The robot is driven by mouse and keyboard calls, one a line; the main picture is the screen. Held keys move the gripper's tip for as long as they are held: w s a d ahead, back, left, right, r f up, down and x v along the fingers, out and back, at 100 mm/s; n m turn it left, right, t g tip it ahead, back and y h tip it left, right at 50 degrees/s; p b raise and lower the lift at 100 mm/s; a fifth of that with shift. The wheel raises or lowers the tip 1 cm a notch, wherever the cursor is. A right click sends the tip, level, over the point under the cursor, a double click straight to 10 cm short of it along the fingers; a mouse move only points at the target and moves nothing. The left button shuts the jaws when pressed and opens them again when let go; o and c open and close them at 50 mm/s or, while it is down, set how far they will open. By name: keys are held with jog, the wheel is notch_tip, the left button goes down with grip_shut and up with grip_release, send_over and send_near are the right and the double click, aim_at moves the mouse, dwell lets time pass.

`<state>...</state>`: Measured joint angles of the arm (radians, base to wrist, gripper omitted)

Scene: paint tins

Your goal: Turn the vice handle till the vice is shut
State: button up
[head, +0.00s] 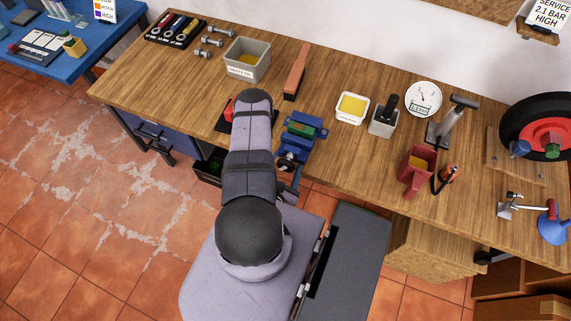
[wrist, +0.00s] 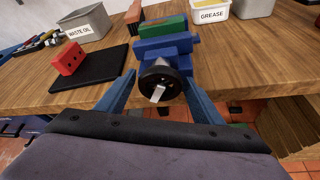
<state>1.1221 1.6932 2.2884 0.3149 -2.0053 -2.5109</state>
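The blue vice (head: 304,122) is at the front edge of the wooden workbench. It also shows in the wrist view (wrist: 165,47), with a green block (wrist: 163,27) at its jaws. I cannot tell how wide the jaw gap is. The vice handle (wrist: 160,84) faces me as a round black end with a pale metal piece across it. My gripper (wrist: 160,78) is open, with one blue finger on each side of the handle. The fingers look apart from it. In the head view my arm hides most of the gripper.
A red block (wrist: 70,59) sits on a black mat (wrist: 92,68) left of the vice. Behind are a waste oil bin (head: 247,60), a brush-like brown tool (head: 297,72) and a grease tub (head: 352,107). The bench's front edge is close below the vice.

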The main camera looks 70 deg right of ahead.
aim_at(284, 168)
jog(key=shift+a+r+p, duration=0.1)
jog(key=shift+r+p, duration=0.1)
jog(key=shift+p, duration=0.2)
jog(key=shift+a+r+p, duration=0.2)
jog(key=shift+a+p, duration=0.05)
jog(key=shift+p, duration=0.5)
jog(key=p+v, duration=0.1)
jog(key=p, duration=0.2)
jog(key=shift+s+a+r, duration=0.1)
jog(key=shift+a+r, duration=0.1)
jog(key=shift+a, duration=0.1)
jog(key=shift+a+f, duration=0.3)
jog(key=shift+a, duration=0.05)
jog(key=shift+b+v, duration=0.4)
jog(key=shift+v, duration=0.6)
jog(key=shift+a+b, duration=0.35)
jog(key=shift+a, duration=0.15)
jog(key=shift+s+a+r+b, duration=0.15)
jog(key=shift+a+r+b, duration=0.2)
jog(key=shift+a, duration=0.1)
jog(key=shift+r, duration=0.15)
